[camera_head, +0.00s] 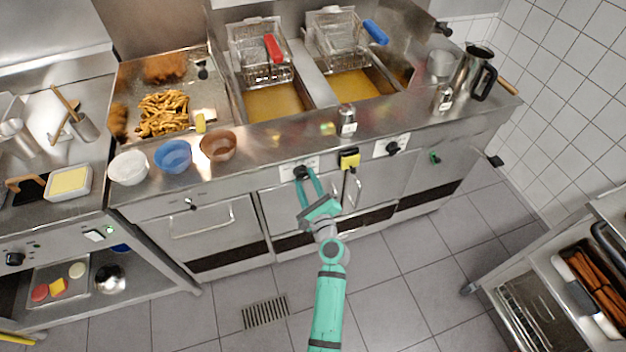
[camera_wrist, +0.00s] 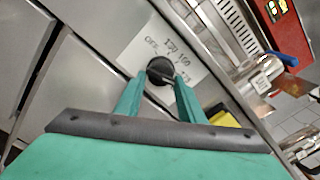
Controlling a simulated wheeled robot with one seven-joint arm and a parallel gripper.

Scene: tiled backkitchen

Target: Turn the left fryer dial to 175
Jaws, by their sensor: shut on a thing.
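The left fryer dial (camera_head: 300,172) is a black round knob on a white label plate on the fryer front, below the oil tank with the red-handled basket. In the wrist view the dial (camera_wrist: 160,70) sits between the fingertips, with printed numbers on the plate around it; I cannot read clearly which one it points to. My gripper (camera_head: 309,182) reaches up from below, and its green fingers are closed on the dial's sides. The gripper also fills the lower wrist view (camera_wrist: 158,92). The right dial (camera_head: 392,148) is on its own plate, untouched.
A yellow object (camera_head: 349,160) hangs on the front just right of the left dial. Bowls, including a blue one (camera_head: 173,156), stand on the counter edge at left. A metal shaker (camera_head: 347,121) stands above. The tiled floor in front is clear.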

